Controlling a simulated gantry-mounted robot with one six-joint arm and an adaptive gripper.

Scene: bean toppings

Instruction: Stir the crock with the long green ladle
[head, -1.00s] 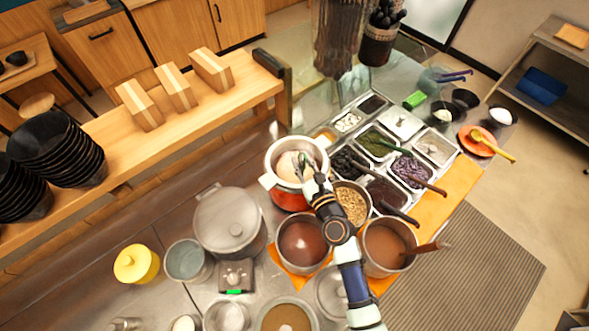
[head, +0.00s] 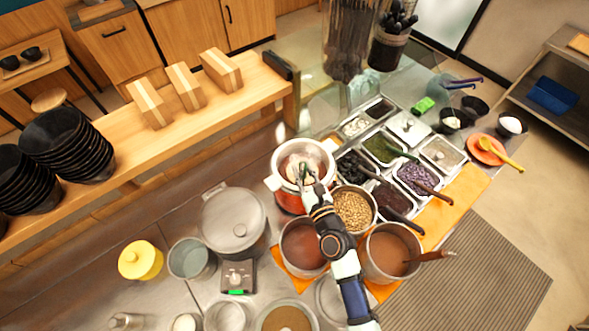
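The crock (head: 290,203) is red-orange with a wide pale rim and side handles. It stands in the middle of the counter, with something pale inside. My gripper (head: 304,175) points down over the near right part of its opening. A thin dark green piece shows at my fingertips, inside the crock's outline. It may be part of the green ladle, but it is too small and covered to be sure. Whether my fingers are shut on it cannot be made out. Another green handle (head: 400,152) lies across the topping trays.
Topping trays (head: 381,147) stand right of the crock. A pot of beans (head: 353,208) and two pots of brown liquid (head: 301,245) (head: 391,252) stand close by, near my arm. A large lidded pot (head: 233,222) is to the left. A wooden shelf (head: 190,122) runs behind.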

